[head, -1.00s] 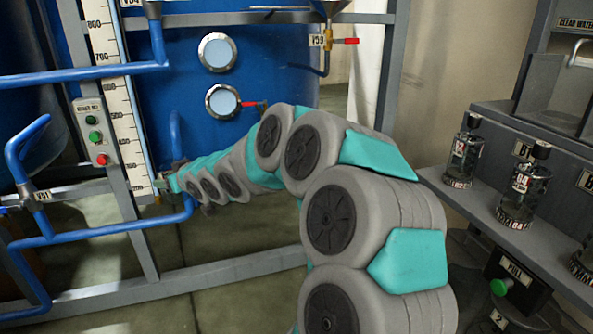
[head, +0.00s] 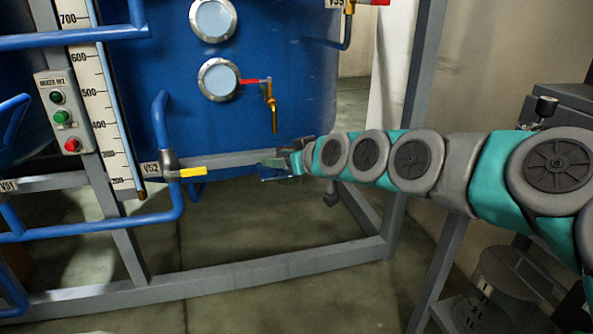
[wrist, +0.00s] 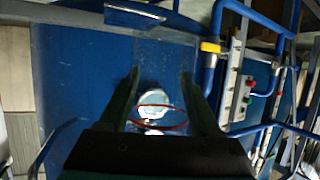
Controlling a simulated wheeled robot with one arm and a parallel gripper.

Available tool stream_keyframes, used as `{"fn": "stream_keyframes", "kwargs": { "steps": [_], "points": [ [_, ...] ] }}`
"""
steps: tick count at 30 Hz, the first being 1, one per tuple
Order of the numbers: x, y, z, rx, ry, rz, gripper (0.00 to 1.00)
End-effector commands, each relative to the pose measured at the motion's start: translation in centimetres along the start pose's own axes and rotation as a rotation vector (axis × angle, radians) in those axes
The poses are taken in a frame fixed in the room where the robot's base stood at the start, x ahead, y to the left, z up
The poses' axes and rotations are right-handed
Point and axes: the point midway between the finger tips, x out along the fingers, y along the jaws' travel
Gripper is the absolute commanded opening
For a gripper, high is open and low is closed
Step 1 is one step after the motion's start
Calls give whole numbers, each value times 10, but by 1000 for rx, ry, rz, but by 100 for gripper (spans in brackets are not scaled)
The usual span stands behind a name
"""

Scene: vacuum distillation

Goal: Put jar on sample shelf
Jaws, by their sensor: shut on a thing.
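My gripper (head: 290,160) is at the end of my arm, stretched to the left in front of the blue tank. In the wrist view its two fingers (wrist: 160,85) are shut on a clear, see-through thing, taken to be the jar (wrist: 160,108). A red ring shows between the fingers, and the jar's outline is hard to make out against the tank. In the head view the jar is small and unclear at the gripper tip. The sample shelf (head: 568,96) shows only as a dark part at the right edge, mostly behind my arm. A black stopper (head: 544,105) shows there.
The blue tank (head: 290,90) has round portholes and a brass tap (head: 271,108) with a red handle. A grey frame (head: 250,270), blue pipes and a yellow-handled valve (head: 195,172) lie close to my gripper. Floor shows below it.

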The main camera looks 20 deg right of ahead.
Motion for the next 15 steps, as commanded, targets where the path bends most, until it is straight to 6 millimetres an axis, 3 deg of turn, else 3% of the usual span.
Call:
{"fn": "stream_keyframes", "kwargs": {
  "steps": [5,15],
  "points": [
    [18,3,-4,-4,-5,-12,2],
    [80,30,-25,-3,-1,-9,2]
  ]
}}
